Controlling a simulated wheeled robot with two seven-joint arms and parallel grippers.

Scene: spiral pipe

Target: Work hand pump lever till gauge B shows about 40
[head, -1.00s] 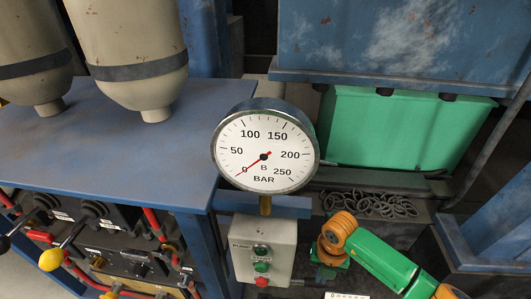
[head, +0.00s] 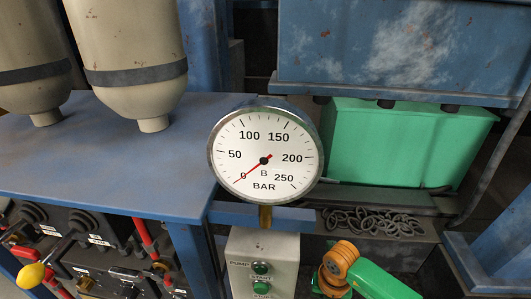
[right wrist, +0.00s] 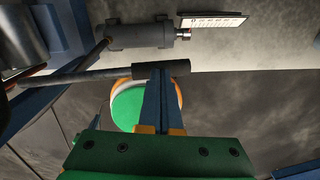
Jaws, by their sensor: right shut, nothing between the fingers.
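Gauge B (head: 265,190) is a round white dial in BAR in the head view. Its red needle points at about 0. In the right wrist view, a dark rod with a thicker grip (right wrist: 182,68), seemingly the pump lever, comes in from the left. My right gripper (right wrist: 161,74) is shut and empty, its blue fingers upright in the picture and their tips overlapping the grip. I cannot tell whether they touch it. My left gripper is in neither view.
A grey cylinder (right wrist: 135,37) and a white label plate (right wrist: 214,20) are beyond the grip. A grey button box (head: 243,245) stands under the gauge.

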